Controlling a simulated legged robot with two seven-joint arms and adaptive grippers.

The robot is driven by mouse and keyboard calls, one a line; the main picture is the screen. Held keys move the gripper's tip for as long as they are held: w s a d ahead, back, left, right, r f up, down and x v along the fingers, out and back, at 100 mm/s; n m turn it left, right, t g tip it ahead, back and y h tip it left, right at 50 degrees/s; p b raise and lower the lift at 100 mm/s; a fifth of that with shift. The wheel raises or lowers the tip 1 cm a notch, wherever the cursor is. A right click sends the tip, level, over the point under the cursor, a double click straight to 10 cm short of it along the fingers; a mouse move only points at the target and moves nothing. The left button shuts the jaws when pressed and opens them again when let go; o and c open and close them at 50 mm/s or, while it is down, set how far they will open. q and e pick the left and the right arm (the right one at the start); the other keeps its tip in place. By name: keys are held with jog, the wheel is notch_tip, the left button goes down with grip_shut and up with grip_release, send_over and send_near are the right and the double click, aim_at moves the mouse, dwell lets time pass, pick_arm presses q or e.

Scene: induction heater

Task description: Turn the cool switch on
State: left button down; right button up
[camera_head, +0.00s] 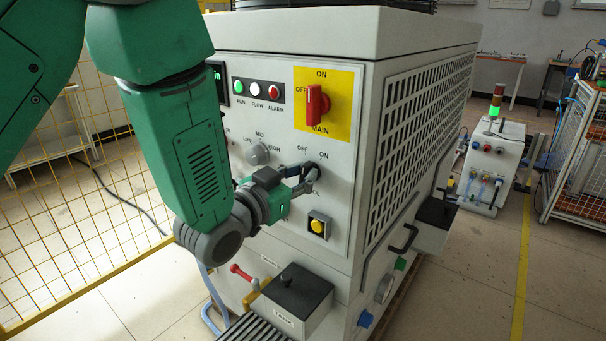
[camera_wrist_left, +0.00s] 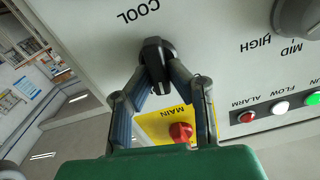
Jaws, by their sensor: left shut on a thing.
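The cool switch (camera_head: 313,169) is a black knob on the heater's front panel, with OFF and ON labels above it. My left gripper (camera_head: 302,181) is at the knob, its fingers closed around it. In the left wrist view the black knob (camera_wrist_left: 154,56) sits between the two fingertips of my left gripper (camera_wrist_left: 157,76), beside the COOL lettering. The fingers partly cover the knob, and I cannot tell for certain which label it points to. My right gripper is not in view.
A red MAIN switch (camera_head: 312,104) on a yellow plate is above the cool switch. A grey LOW-MID-HIGH knob (camera_head: 257,154) is to its left, and a yellow button (camera_head: 318,226) is below. A yellow mesh fence (camera_head: 70,220) stands left.

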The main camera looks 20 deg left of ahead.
pick_arm(q)
jog(key=shift+f, duration=0.1)
jog(key=c, duration=1.5)
grip_release()
jog(key=shift+c, duration=0.2)
jog(key=v, duration=0.7)
jog(key=shift+s, duration=0.2)
